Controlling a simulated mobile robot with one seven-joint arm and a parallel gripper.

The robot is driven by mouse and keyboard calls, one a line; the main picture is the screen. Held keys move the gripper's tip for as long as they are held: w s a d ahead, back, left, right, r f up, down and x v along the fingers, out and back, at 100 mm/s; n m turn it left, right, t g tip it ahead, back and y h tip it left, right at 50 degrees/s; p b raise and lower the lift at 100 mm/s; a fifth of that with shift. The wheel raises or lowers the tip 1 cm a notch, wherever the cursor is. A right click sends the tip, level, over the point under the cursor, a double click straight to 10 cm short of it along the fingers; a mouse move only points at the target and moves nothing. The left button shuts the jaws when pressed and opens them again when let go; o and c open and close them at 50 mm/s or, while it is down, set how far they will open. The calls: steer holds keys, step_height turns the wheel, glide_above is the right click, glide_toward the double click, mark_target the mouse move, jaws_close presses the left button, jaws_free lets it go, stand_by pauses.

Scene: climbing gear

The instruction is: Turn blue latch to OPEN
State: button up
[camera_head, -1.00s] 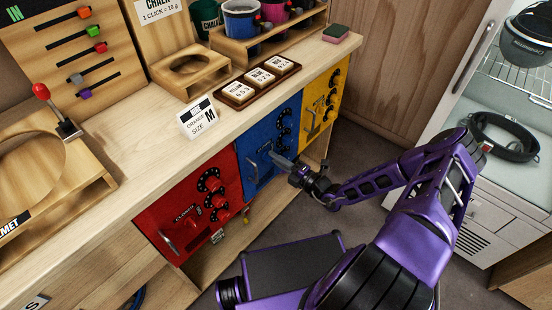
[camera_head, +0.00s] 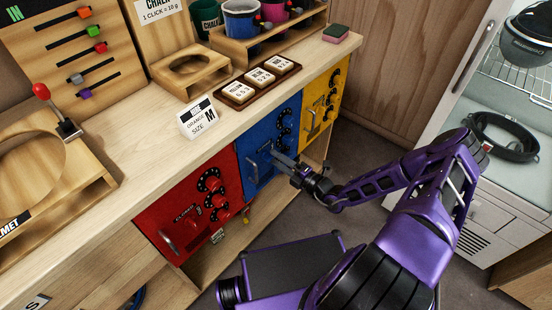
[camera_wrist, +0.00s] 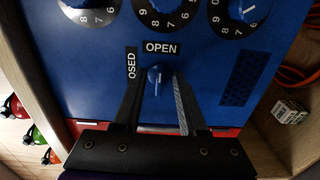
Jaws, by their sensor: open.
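The blue door (camera_head: 262,140) in the bench front carries a small blue latch knob (camera_wrist: 155,75) below its dials. In the wrist view, the OPEN label (camera_wrist: 161,48) is above the knob, and a partly hidden label reading "OSED" (camera_wrist: 131,65) is to its left. My gripper (camera_head: 277,157) is at the door with its fingers spread. In the wrist view, my gripper (camera_wrist: 156,88) has one finger on each side of the knob. Gaps show beside the knob; I cannot tell whether a finger touches it.
The dials (camera_wrist: 165,10) sit above the latch. A red door (camera_head: 192,210) is left of the blue one and a yellow door (camera_head: 323,103) right. Each has a protruding handle. The bench top above holds a sign (camera_head: 198,117) and a tray (camera_head: 258,80). Floor space is free at right.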

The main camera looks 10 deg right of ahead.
steer(key=v, duration=1.6)
steer(key=shift+s, duration=0.3)
steer(key=shift+d, duration=0.15)
